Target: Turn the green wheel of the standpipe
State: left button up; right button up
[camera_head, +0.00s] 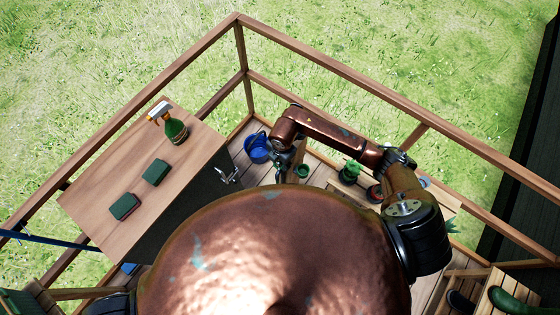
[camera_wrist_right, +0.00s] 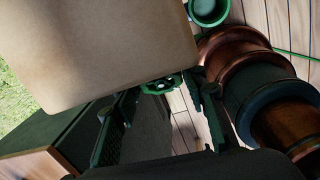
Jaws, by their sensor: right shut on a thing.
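The green wheel (camera_wrist_right: 163,84) of the standpipe shows in the right wrist view, at the edge of a large beige block. My right gripper (camera_wrist_right: 165,88) has one dark finger on each side of the wheel and is shut on it. In the head view my right arm reaches over to the middle, and the right gripper (camera_head: 279,159) points down beside a post (camera_head: 299,153). There the wheel is hidden or too small to tell. My left gripper is not in view.
A wooden table (camera_head: 95,190) at the left holds a spray bottle (camera_head: 175,130) and two dark green blocks. A blue watering can (camera_head: 257,148) and a green pot (camera_head: 302,170) stand close to the right gripper. Potted plants (camera_head: 350,171) stand further right. A wooden railing (camera_head: 340,70) borders the deck.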

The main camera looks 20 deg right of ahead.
jog(key=shift+w+a+n+g+h+b, duration=0.15)
jog(key=shift+n+g+h+b, duration=0.15)
jog(key=shift+n, duration=0.3)
jog(key=shift+w+n+g+h+b, duration=0.2)
jog(key=shift+n+g, duration=0.1)
jog(key=shift+n, duration=0.3)
jog(key=shift+a+n+g+h+b, duration=0.1)
jog(key=shift+n+g+h+b, duration=0.5)
jog(key=shift+n, duration=0.5)
jog(key=n+g+h+b, duration=0.1)
jog(key=n+h+b, duration=0.1)
jog(key=n+b, duration=0.1)
jog(key=shift+a+f, duration=0.1)
jog(key=shift+a+n+h+b, duration=0.1)
jog(key=shift+n+h+b, duration=0.4)
jog(key=shift+n+b, duration=0.3)
jog(key=o, duration=1.2)
